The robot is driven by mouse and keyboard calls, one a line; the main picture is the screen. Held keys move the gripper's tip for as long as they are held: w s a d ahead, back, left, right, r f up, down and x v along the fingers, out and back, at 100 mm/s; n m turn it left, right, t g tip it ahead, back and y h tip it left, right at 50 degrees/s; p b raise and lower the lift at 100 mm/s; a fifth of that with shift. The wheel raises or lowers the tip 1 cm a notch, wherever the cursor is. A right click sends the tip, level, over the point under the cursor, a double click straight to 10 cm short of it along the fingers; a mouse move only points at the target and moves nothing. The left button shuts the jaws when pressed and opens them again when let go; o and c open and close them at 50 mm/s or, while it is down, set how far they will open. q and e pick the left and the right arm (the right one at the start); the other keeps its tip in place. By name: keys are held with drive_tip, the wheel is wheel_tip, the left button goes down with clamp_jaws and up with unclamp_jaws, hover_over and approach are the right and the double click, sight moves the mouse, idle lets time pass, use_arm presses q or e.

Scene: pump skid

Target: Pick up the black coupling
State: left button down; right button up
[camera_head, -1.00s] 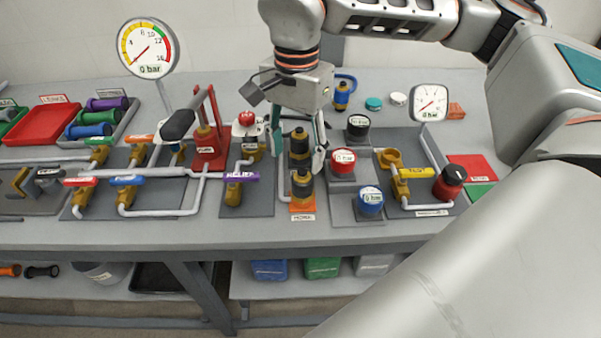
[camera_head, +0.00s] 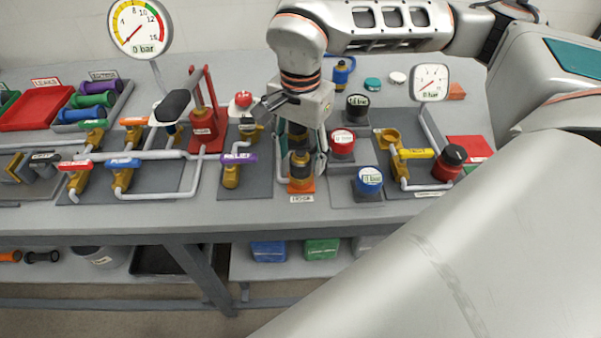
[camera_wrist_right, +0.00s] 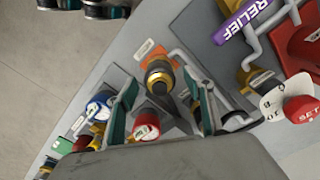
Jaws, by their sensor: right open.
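A black coupling (camera_head: 301,166) with orange-yellow bands stands upright on an orange pad on the front middle of the bench. In the right wrist view the coupling (camera_wrist_right: 158,76) shows end-on between and beyond the fingertips. A second dark cylindrical part (camera_head: 297,133) stands just behind it, partly hidden by my gripper. My right gripper (camera_head: 300,160) points down over these parts, its fingers apart on either side. In the right wrist view my gripper (camera_wrist_right: 160,82) is open, and I see no contact with the coupling. My left gripper is not in view.
Close to the right stand a red-topped gauge (camera_head: 342,138) and a blue-topped gauge (camera_head: 369,178). The purple RELIEF valve (camera_head: 238,160) is close on the left. A red hand pump (camera_head: 204,128) stands farther left. A dial gauge (camera_head: 430,82) rises behind right.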

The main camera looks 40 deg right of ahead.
drive_tip(key=shift+c, duration=0.4)
drive_tip(key=c, duration=1.2)
drive_tip(key=shift+c, duration=0.2)
drive_tip(key=shift+r, duration=0.1)
drive_tip(key=shift+r, duration=0.45)
wheel_tip(320, 180, up, 19)
drive_tip(key=p, duration=0.2)
